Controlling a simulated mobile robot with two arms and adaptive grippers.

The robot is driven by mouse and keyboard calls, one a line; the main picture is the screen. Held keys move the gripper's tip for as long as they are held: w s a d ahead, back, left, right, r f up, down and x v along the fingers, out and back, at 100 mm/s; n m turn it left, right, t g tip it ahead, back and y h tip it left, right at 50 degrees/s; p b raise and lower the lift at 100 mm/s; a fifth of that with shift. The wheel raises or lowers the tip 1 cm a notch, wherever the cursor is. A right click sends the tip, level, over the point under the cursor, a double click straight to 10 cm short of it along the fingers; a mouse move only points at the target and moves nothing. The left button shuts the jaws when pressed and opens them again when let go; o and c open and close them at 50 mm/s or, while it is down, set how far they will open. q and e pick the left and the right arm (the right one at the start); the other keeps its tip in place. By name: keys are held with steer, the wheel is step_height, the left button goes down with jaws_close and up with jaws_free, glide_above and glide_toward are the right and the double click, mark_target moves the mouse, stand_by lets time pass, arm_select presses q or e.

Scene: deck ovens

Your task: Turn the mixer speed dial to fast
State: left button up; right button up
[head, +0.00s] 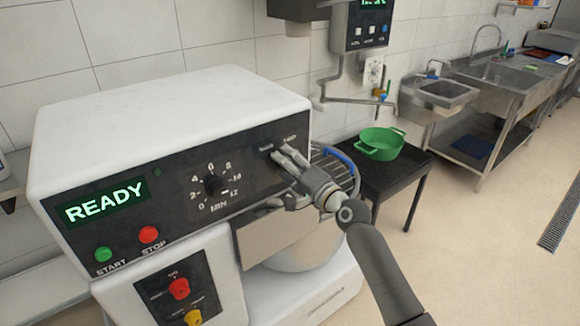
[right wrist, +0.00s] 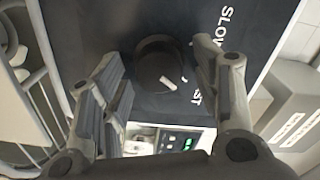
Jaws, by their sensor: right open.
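The white mixer (head: 150,105) fills the left of the head view, with a black control panel and a lit READY display (head: 105,200). The speed dial (right wrist: 158,65) is a round black knob with a white pointer mark in the right wrist view. A SLOW label (right wrist: 226,17) and a partly covered label ending in ST (right wrist: 196,97) are beside it. The pointer mark is on the side towards the ST label. My right gripper (head: 278,160) is open, its fingers on either side of the dial; contact is unclear. In the head view it hides the dial. My left gripper is out of view.
A minute timer dial (head: 213,185), a green START button (head: 103,254) and a red STOP button (head: 149,234) share the panel. A wire guard (head: 343,165) is behind my right gripper. A green pot (head: 380,145) stands on a dark table. Floor at right is clear.

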steer(key=shift+s, duration=0.1)
steer(key=v, duration=1.2)
steer(key=s+d+f+g+h, duration=0.1)
steer(key=s+d+f+h, duration=0.1)
steer(key=f, duration=0.9)
steer(key=s+d+f+n+g+h, duration=0.1)
steer(key=d+f+g+h, duration=0.15)
steer(key=f, duration=0.85)
steer(key=s+d+f+h, duration=0.2)
steer(key=d+f, duration=0.1)
steer(key=f, duration=0.8)
steer(key=s+d+f+n+g+h, duration=0.1)
steer(key=s+d+f+g, duration=0.15)
steer(key=s+f, duration=0.6)
steer(key=s+d+f+n+g+h, duration=0.1)
steer(key=s+d+f+n+g, duration=0.1)
steer(key=s+f, duration=0.6)
steer(key=s+d+f+n+g+h, duration=0.1)
steer(key=s+f, duration=0.7)
steer(key=s, duration=1.1)
steer(key=s+d+f+n+g+h, duration=0.1)
steer(key=s+d+f+n+g, duration=0.2)
steer(key=s+f, duration=0.5)
steer(key=s+n+g, duration=0.1)
steer(key=s, duration=0.4)
steer(key=shift+s+g, duration=0.25)
steer(key=shift+g, duration=0.05)
